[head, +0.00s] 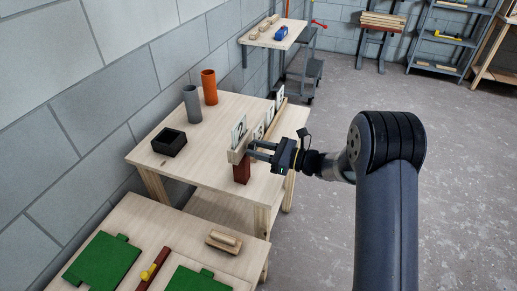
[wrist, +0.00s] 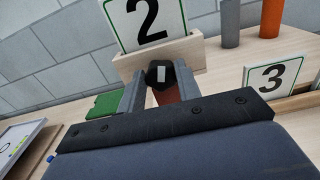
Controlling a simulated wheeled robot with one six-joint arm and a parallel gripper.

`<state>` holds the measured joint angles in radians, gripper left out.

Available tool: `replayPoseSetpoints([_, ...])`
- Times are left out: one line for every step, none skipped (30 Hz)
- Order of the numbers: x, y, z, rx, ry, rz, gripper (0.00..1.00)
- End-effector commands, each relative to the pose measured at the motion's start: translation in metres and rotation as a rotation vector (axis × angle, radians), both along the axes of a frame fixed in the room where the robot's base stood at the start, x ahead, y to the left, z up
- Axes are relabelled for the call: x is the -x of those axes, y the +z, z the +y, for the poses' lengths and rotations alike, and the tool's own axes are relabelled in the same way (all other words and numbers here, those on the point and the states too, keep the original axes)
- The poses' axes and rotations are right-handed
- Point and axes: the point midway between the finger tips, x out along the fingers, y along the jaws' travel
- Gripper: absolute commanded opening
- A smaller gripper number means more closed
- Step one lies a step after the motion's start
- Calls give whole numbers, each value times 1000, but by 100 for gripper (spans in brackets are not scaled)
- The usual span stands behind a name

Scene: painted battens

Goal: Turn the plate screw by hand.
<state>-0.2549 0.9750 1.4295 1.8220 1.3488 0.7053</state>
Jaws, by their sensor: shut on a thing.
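A white plate with a green border and a black 2 (wrist: 147,20) stands in a pale wooden batten (wrist: 188,50); the plate (head: 238,131) and batten (head: 234,156) also show in the head view. The plate screw (wrist: 154,76) is a dark knob with a white mark, in front of the batten. My gripper (wrist: 157,90) is shut on it, one finger on each side; in the head view my gripper (head: 253,150) reaches the batten from the right. A red-brown post (head: 242,172) stands below the batten. The screw's shaft is hidden.
A plate with a 3 (wrist: 270,76) stands to the right, in a row of plates along the wooden table (head: 200,165). A black box (head: 169,142), grey cylinder (head: 192,104) and orange cylinder (head: 209,87) stand at the back. Open floor (head: 460,190) lies right.

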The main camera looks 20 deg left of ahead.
Motion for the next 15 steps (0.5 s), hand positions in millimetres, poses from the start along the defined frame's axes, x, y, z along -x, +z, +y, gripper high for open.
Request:
replayPoseSetpoints([0, 1, 0, -3, 1, 39, 10])
replayPoseSetpoints([0, 1, 0, -5, 1, 68, 10])
replayPoseSetpoints([0, 1, 0, -9, 1, 110, 10])
replayPoseSetpoints([-1, 2, 0, -11, 1, 141, 10])
replayPoseSetpoints([-1, 2, 0, -14, 1, 171, 10])
replayPoseSetpoints([-1, 2, 0, -17, 1, 210, 10])
replayPoseSetpoints([-1, 2, 0, -19, 1, 238, 10])
replayPoseSetpoints([-1, 2, 0, -21, 1, 265, 10])
replayPoseSetpoints([-1, 2, 0, -23, 1, 296, 10])
replayPoseSetpoints([-1, 1, 0, -25, 1, 316, 10])
replayPoseSetpoints([-2, 1, 0, -26, 1, 335, 10])
replayPoseSetpoints([-2, 1, 0, -28, 1, 354, 10])
replayPoseSetpoints([-2, 1, 0, -29, 1, 366, 10])
replayPoseSetpoints([-2, 1, 0, -30, 1, 374, 10])
replayPoseSetpoints([-2, 0, 0, -30, 1, 383, 10])
